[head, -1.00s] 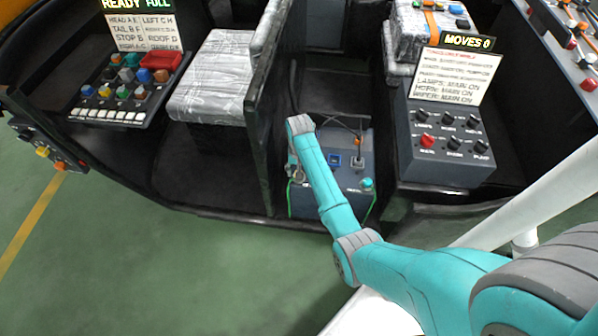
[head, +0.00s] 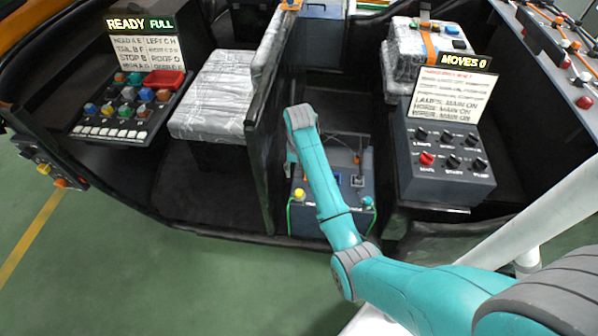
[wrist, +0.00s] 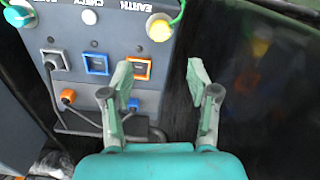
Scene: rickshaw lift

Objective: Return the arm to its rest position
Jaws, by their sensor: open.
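My teal arm (head: 325,185) reaches from the lower right over the grey socket box in the head view. My gripper (wrist: 193,72) shows in the wrist view with its two fingers spread apart and nothing between them. The left finger overlaps the socket box (wrist: 120,60) in the picture, beside an orange-framed socket (wrist: 139,67); I cannot tell whether they touch. The right finger is over the dark panel. In the head view the fingers are hidden behind the wrist.
The wrist view shows a blue-framed socket (wrist: 96,64), an orange plug (wrist: 68,96), a blue plug and dark cables. A yellow knob (head: 299,194) is near the arm. A knob panel (head: 445,150) stands right, a button panel (head: 125,108) left, a silver-covered seat (head: 212,95) between. Open green floor (head: 150,260) lies in front.

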